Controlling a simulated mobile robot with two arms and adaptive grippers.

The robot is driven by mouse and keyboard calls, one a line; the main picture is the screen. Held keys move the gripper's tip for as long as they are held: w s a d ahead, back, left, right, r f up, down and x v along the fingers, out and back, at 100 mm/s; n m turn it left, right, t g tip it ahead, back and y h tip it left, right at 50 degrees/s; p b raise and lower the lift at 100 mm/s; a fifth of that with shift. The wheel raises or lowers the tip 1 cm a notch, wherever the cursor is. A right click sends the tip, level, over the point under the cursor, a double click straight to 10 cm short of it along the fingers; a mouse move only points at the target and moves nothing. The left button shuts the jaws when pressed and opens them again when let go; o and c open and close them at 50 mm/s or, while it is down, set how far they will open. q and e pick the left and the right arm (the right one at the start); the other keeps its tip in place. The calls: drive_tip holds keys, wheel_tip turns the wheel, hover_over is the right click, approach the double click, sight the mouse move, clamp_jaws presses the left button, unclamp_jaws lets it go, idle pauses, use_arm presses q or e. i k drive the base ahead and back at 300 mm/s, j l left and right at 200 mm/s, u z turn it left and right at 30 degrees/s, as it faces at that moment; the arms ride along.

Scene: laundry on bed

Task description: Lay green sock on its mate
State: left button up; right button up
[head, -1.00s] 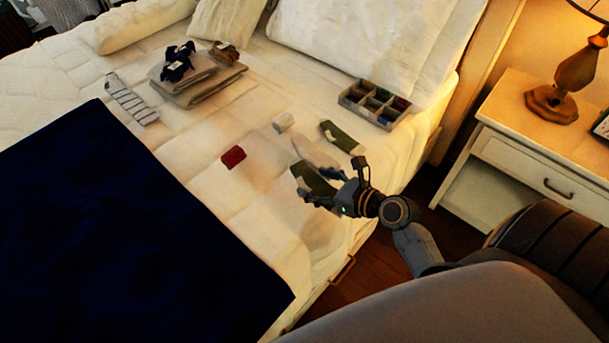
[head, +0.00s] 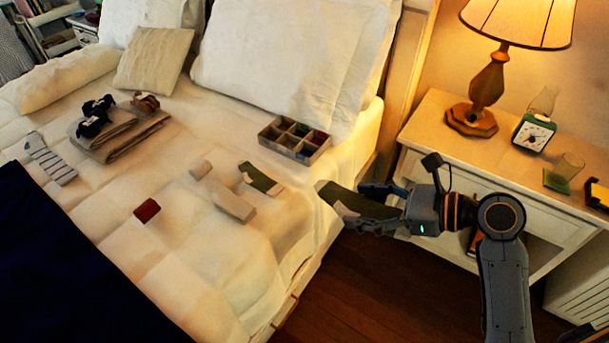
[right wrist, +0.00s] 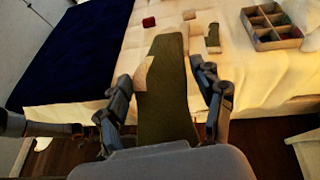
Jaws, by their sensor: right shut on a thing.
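My right gripper (head: 382,208) is shut on a green sock (head: 345,205) with a pale patch. It holds the sock in the air past the bed's right edge, between bed and nightstand. In the right wrist view the held sock (right wrist: 168,85) runs lengthwise between the fingers (right wrist: 170,100). A second green sock (head: 261,178), with a pale heel patch, lies flat on the bed to the left of the gripper. It also shows small in the right wrist view (right wrist: 213,36). The two socks are apart. My left gripper is not in view.
A divided box (head: 295,140) stands on the bed near the pillow. A grey-white sock (head: 232,199), a small pale roll (head: 200,169) and a red item (head: 147,210) lie nearby.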

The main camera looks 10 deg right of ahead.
sight(257, 175)
drive_tip(key=i+u, duration=0.25)
drive_tip(key=u, duration=0.15)
drive_tip(key=i+l+u, duration=0.1)
drive_tip(key=u, duration=0.35)
drive_tip(key=i+l, duration=0.05)
drive_tip(key=i, duration=0.05)
